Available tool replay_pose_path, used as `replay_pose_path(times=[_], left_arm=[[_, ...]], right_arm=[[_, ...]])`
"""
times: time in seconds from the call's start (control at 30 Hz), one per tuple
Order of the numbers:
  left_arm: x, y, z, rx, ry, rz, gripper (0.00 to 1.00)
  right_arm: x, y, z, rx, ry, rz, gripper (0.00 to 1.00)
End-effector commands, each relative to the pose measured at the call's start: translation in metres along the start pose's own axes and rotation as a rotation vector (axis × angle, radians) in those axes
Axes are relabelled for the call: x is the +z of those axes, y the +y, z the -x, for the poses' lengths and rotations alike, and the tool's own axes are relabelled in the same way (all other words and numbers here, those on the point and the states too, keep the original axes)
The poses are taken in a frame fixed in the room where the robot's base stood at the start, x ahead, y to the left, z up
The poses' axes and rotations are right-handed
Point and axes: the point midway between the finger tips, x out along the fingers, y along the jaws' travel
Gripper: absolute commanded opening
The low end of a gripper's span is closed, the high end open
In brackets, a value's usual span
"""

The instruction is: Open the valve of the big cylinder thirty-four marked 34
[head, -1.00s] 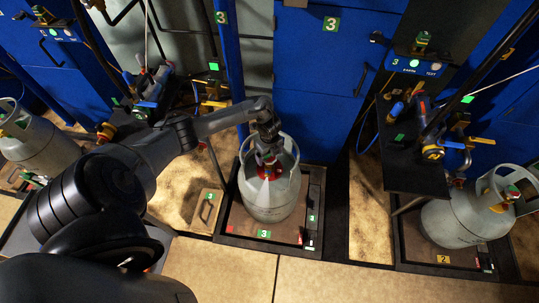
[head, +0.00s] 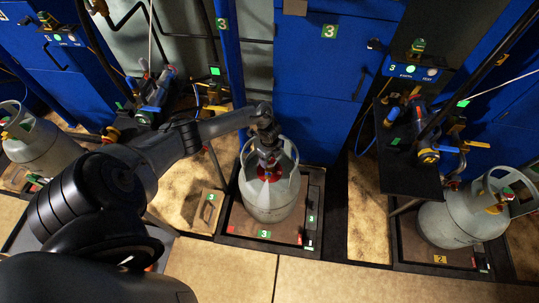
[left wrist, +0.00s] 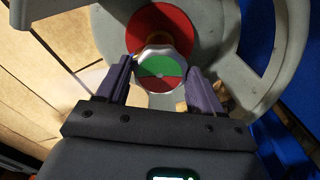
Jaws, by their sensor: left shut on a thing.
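A big grey cylinder (head: 268,205) stands upright on a scale in the middle of the head view. No number 34 can be read on it; green labels nearby read 3. My left gripper (head: 266,162) reaches down into its collar from above. In the left wrist view, the cylinder's round valve knob (left wrist: 158,71), with a green half and a red half on its top, sits between the two fingers of my left gripper (left wrist: 160,76), which is shut on it. A red disc (left wrist: 147,34) shows behind the knob. My right gripper is not in view.
The collar (left wrist: 285,55) surrounds the valve closely. A black shelf with tools (head: 410,170) is at the right. Blue cabinets (head: 310,125) stand behind. The floor in front (head: 380,285) is clear.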

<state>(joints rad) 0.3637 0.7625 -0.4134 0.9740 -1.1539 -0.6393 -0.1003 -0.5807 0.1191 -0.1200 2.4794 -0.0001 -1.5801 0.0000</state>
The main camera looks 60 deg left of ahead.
Motion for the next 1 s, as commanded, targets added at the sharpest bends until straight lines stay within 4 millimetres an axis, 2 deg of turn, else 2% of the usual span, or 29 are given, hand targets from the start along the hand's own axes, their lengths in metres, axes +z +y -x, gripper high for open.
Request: replay_pose_path(times=[0.03, 0.4, 1.0], left_arm=[[0.0, 0.001, 0.006, 0.002, 0.0, 0.042, 0.36], [-0.001, 0.001, 0.005, 0.002, 0.001, 0.392, 0.36], [-0.002, 0.001, 0.003, 0.003, 0.002, 0.962, 0.36]], right_arm=[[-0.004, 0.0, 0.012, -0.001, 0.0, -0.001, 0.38], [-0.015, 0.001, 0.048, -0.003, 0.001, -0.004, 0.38], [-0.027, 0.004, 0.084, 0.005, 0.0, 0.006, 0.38]])
